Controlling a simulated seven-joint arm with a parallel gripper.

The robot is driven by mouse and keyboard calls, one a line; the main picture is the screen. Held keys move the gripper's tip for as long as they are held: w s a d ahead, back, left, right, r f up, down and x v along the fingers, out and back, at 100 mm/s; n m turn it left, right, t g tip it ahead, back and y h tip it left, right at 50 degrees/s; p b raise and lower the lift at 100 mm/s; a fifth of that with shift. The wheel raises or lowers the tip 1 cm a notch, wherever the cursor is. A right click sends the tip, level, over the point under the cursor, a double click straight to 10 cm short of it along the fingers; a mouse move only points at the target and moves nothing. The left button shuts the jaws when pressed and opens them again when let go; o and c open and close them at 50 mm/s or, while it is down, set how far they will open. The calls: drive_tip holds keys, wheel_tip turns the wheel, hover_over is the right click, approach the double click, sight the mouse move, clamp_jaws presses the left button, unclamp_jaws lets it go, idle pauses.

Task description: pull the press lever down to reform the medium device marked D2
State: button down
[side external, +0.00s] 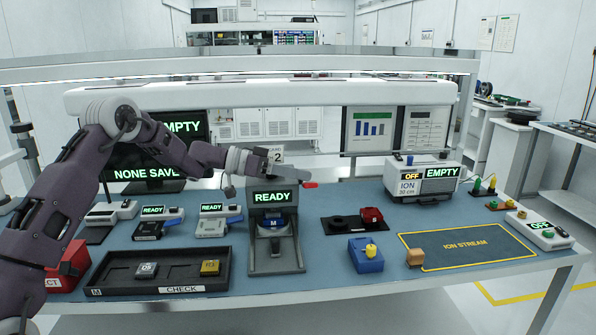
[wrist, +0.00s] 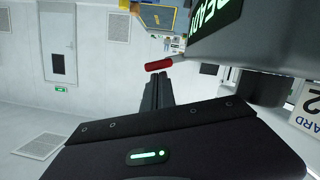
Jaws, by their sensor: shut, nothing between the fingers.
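The press (side external: 273,250) stands upright near the bench's middle, its screen reading READY. A blue device (side external: 272,223) marked M sits in its lower opening; I cannot read a D2 mark on it. The press lever ends in a red handle (side external: 310,185) on the right side near the top, sticking out roughly level. The red handle also shows in the wrist view (wrist: 158,65), just beyond my fingertips. My gripper (wrist: 156,78) is shut and empty, beside the press top. I cannot tell whether the fingers touch the handle.
A black CHECK tray (side external: 160,290) with a grey and a yellow device lies left of the press. A red block on a black plate (side external: 352,224), a blue box (side external: 365,255) and an ionizer (side external: 424,180) stand to the right. The yellow-outlined ION STREAM area (side external: 480,262) is mostly bare.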

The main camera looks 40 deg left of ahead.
drive_tip(key=shift+s+d+f+m+t+y, duration=0.15)
drive_tip(key=shift+d+f+m, duration=0.05)
drive_tip(key=shift+f+m, duration=0.25)
drive_tip(key=shift+s+d+f+m+t+y, duration=0.15)
drive_tip(key=shift+f+m, duration=0.15)
drive_tip(key=shift+m, duration=0.25)
drive_tip(key=m, duration=0.1)
drive_tip(key=f, duration=0.1)
drive_tip(key=f+m+y, duration=0.1)
drive_tip(key=shift+s+d+m+t, duration=0.2)
drive_tip(key=shift+s+m+t, duration=0.1)
drive_tip(key=shift+t, duration=0.1)
drive_tip(key=s+a+r, duration=0.6)
drive_tip(key=a, duration=0.1)
drive_tip(key=shift+s+a+r, duration=0.15)
drive_tip(key=shift+r, duration=0.1)
